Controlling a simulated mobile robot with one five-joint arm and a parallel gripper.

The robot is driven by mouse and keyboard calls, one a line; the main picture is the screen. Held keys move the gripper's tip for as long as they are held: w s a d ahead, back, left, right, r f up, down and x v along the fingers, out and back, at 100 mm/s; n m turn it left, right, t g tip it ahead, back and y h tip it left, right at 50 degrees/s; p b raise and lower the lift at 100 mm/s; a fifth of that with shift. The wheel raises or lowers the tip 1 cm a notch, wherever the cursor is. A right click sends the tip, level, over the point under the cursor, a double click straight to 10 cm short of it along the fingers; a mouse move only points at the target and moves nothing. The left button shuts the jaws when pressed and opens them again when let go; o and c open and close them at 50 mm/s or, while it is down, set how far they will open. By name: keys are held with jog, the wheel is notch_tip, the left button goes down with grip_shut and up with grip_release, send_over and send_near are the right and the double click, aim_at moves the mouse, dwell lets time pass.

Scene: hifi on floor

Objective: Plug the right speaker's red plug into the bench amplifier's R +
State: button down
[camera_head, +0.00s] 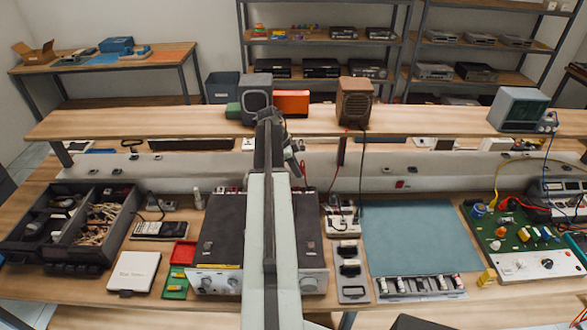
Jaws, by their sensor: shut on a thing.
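The brown wooden speaker (355,102), on the right of the raised shelf, has a red and a dark lead hanging from it. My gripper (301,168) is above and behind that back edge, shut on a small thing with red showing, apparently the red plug. The fingertips are partly hidden and contact with a terminal cannot be told.
A white power strip (343,222) with plugs and cables lies right of the amplifier. A teal mat (425,236) is mostly clear. A green circuit board (525,238) stands far right, a dark compartment tray (68,228) far left. The shelf edge (200,132) runs behind my gripper.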

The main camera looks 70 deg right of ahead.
jog(key=shift+f+b, duration=2.25)
jog(key=shift+f, duration=0.15)
jog(key=shift+w+a+r, duration=0.1)
jog(key=shift+w+a, duration=0.2)
jog(key=shift+w, duration=0.4)
jog(key=shift+f+b, duration=1.15)
jog(key=shift+f, duration=0.1)
dwell(2.2)
jog(key=c, duration=1.3)
grip_release()
jog(key=p+v, duration=0.7)
jog(key=shift+r, duration=0.3)
jog(key=shift+w+r, duration=0.15)
jog(key=shift+w, duration=0.05)
